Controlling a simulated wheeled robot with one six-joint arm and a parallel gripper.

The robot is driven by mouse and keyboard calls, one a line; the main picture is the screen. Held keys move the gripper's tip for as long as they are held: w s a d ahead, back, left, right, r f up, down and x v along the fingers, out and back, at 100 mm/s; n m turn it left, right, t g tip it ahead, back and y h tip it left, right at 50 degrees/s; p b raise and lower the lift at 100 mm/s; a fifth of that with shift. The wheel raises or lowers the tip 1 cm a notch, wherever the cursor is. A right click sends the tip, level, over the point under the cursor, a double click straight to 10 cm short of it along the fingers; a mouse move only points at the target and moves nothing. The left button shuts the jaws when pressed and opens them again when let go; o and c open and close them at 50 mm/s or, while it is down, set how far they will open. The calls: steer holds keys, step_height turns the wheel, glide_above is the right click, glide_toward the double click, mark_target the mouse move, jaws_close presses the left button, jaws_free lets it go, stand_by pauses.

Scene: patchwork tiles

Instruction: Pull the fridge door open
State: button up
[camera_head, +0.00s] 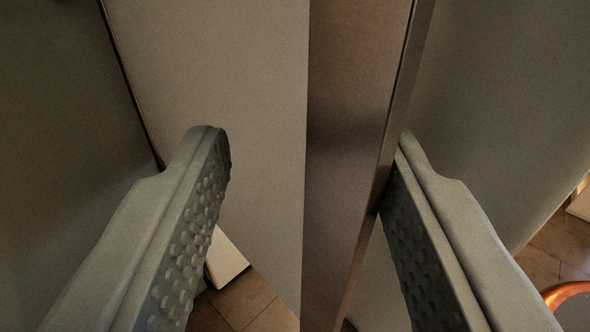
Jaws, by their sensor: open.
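My gripper (307,142) is open, with a studded grey finger at each side of the camera_head view. A tall brownish metal strip (350,130) stands upright between the fingers, nearer the right one. It looks like the fridge's handle or the edge of its door; I cannot tell which. The right fingertip overlaps the strip's right edge in the picture; whether they touch is unclear. The left finger is clear of the strip, in front of a pale flat panel (225,70) that seems part of the fridge. The rest of the fridge is out of view.
A darker grey surface (50,110) fills the left, and another grey panel (500,90) the right. Brown floor tiles (245,300) show below, with a small white block (228,258) behind the left finger. An orange curved object (566,292) lies at the lower right.

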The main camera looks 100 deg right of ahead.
steer(key=w+a, duration=0.2)
steer(key=a, duration=1.5)
steer(key=shift+w, duration=0.1)
